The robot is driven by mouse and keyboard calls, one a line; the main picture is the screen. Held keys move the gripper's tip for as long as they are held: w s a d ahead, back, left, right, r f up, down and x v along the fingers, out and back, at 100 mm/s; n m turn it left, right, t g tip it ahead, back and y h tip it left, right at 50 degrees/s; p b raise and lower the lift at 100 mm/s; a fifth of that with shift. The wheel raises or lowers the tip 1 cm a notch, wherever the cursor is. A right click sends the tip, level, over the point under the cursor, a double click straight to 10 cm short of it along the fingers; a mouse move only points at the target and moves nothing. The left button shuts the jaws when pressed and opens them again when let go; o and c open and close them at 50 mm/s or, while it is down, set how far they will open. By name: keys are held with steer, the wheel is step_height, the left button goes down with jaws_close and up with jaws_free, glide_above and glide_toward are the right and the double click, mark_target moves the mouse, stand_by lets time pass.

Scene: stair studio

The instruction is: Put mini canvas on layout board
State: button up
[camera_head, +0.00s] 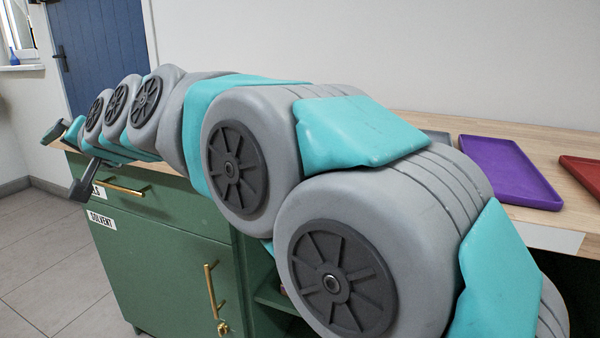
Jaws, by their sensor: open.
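My gripper (64,163) is at the far left, at the end of my outstretched arm. Its two dark fingers are spread wide apart, with nothing visible between them. It is at the left end of the wooden worktop, by the green cabinet's top drawer. I cannot make out a mini canvas or a layout board. My arm covers most of the worktop and may hide them.
A purple tray (507,168) lies on the worktop (530,131) at right, with part of a red tray (583,175) beyond it. A grey item (437,137) is partly hidden by my arm. The green cabinet (165,255) has brass handles. A blue door (100,50) stands behind.

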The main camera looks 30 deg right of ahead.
steer(key=s+d+f+n+g+h, duration=0.2)
steer(key=s+d+f+g, duration=0.25)
steer(key=s+f, duration=0.65)
steer(key=s+d+f+n+g+h, duration=0.15)
steer(key=s+d+f+g, duration=0.35)
steer(key=s+f, duration=0.55)
steer(key=s+d+f+g+h, duration=0.1)
steer(key=s+d+f, duration=0.4)
steer(key=s, duration=0.5)
steer(key=s+d+f+g+h, duration=0.2)
steer(key=s+d+f+g, duration=0.2)
steer(key=s, duration=0.6)
step_height(320, 180, down, 2)
steer(key=shift+s+d+f+n, duration=0.25)
steer(key=shift+d+n, duration=0.2)
steer(key=shift+d, duration=0.45)
